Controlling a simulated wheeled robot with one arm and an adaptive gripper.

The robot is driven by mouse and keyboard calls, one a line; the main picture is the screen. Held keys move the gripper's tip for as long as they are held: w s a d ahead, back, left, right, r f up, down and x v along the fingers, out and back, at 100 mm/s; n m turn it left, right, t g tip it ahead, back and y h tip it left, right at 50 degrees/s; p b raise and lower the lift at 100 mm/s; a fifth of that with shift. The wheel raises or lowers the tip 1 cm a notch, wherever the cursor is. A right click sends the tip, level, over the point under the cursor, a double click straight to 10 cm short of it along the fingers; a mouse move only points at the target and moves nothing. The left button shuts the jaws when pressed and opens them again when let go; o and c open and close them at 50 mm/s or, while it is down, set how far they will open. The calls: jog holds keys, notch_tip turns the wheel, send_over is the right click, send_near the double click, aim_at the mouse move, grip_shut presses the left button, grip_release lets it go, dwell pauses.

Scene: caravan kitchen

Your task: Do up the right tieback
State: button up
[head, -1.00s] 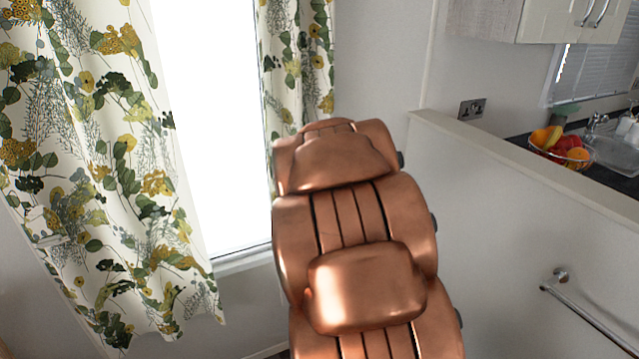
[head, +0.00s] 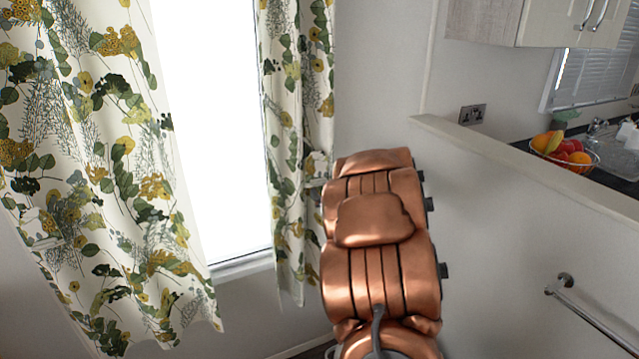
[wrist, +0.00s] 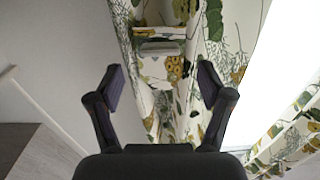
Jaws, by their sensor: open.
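The right curtain (head: 287,120), white with green and yellow leaves, hangs on the right side of the window. A short patterned flap, seemingly the right tieback (head: 317,163), shows at its outer edge, partly behind my arm. In the wrist view, where the scene looks upside down, the flap (wrist: 165,68) and a small grey bar (wrist: 160,47) lie against the curtain (wrist: 205,120), between and beyond my fingertips. My gripper (wrist: 160,76) is open and empty, facing them. I cannot tell whether the flap's end is fastened. My arm hides the gripper in the head view.
The left curtain (head: 95,180) hangs across the bright window (head: 215,130), with a similar flap and grey bar at its outer edge. A half-height partition (head: 500,190) with a rail (head: 590,325) stands right; a fruit bowl (head: 565,152) sits behind it.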

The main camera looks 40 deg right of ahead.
aim_at(321, 184)
jog(key=shift+p+x, duration=0.75)
jog(key=shift+x, duration=2.5)
jog(key=shift+c, duration=0.4)
grip_shut()
